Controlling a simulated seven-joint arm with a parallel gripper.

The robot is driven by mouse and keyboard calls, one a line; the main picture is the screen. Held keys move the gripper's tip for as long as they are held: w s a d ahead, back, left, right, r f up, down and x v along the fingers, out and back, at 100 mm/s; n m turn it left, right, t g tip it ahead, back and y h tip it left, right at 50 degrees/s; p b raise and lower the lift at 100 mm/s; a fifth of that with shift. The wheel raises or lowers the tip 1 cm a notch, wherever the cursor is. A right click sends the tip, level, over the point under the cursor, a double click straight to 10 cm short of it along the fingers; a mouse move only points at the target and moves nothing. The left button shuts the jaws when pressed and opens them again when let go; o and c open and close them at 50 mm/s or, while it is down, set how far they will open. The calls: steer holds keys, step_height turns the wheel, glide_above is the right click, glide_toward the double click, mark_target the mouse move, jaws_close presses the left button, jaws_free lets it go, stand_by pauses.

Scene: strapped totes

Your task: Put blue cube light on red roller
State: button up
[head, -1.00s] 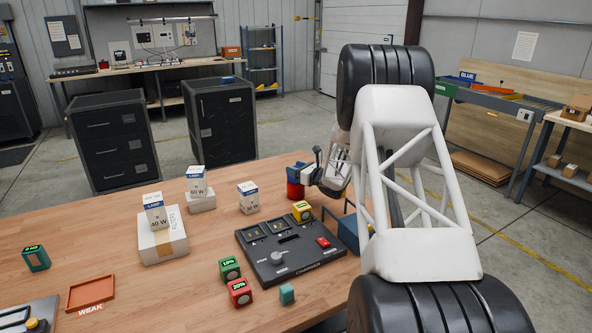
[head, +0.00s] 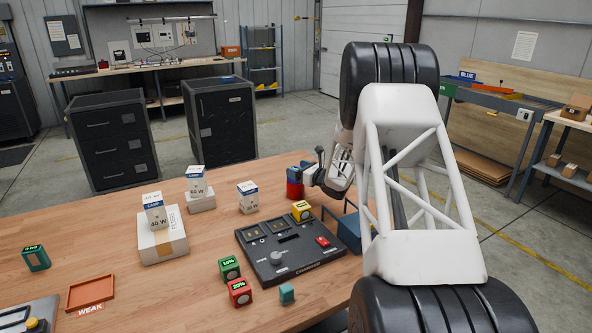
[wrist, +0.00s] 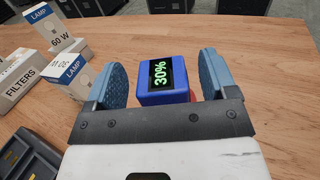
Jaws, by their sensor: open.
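The blue cube light (wrist: 167,82) has a dark screen reading 30% in green. In the head view the blue cube (head: 294,174) sits on top of the red roller (head: 295,190), which stands upright on the table. In the wrist view only a sliver of the red roller (wrist: 193,95) shows beside the cube. My gripper (wrist: 166,72) is open, with one blue finger pad on each side of the cube and a visible gap at both. In the head view my gripper (head: 305,173) is at the cube, partly covering its right side.
A black charger (head: 290,248) holding a yellow cube (head: 301,211) stands in front. Lamp boxes (head: 248,197) stand to the left. A weak tray (head: 91,293) lies far left.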

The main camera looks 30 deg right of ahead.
steer(key=v, duration=1)
steer(key=shift+s+d, duration=0.15)
steer(key=shift+s, duration=0.2)
steer(key=a+r+m+g+h, duration=0.1)
steer(key=a+r+m+h, duration=0.5)
steer(key=a+r+m, duration=0.3)
steer(key=s+a+r+m+g+h, duration=0.3)
steer(key=s+a+r+m, duration=0.5)
steer(key=m, duration=0.4)
steer(key=s+a+m+g, duration=0.3)
steer(key=s+a+m, duration=0.3)
steer(key=s, duration=0.7)
steer(key=s+a+f+m+g+y, duration=0.1)
steer(key=s+a+m+g, duration=0.2)
steer(key=s+a+m, duration=0.4)
steer(key=s+a+f+m+g+y, duration=0.1)
steer(key=s+a+m+g, duration=0.3)
steer(key=s, duration=1.6)
steer(key=a+m, duration=0.2)
steer(key=a, duration=0.2)
steer(key=shift+m, duration=0.3)
